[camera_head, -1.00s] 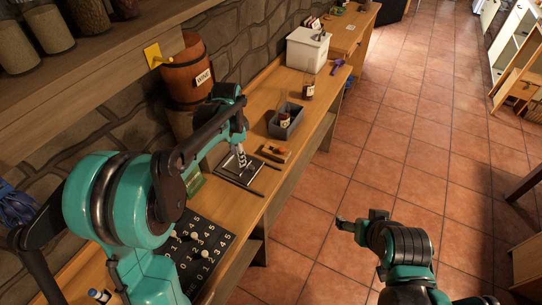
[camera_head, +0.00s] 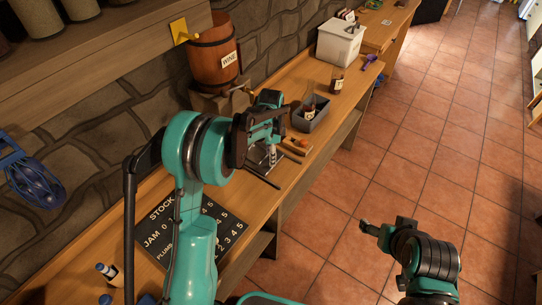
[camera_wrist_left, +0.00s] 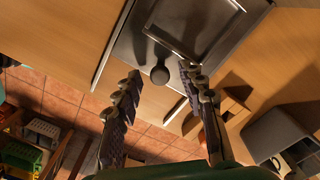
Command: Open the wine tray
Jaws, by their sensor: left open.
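A dark metal tray (camera_wrist_left: 195,30) with a raised rim and a round knob (camera_wrist_left: 159,75) on its near edge fills the top of the left wrist view. In the head view the tray (camera_head: 250,160) lies on the wooden counter, partly hidden by my left arm. My left gripper (camera_head: 269,158) is over the tray. In the left wrist view my left gripper (camera_wrist_left: 160,76) is open, its two fingers apart with the knob showing between the tips; contact cannot be told. My right gripper (camera_head: 369,227) is out over the floor; its jaws are too small to read.
A wooden barrel labelled WINE (camera_head: 210,60) stands by the wall behind the tray. A grey bin (camera_head: 312,118) holding bottles and a small wooden block (camera_head: 297,144) sit right of it. A stock board (camera_head: 170,240) lies nearer. The tiled floor at right is clear.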

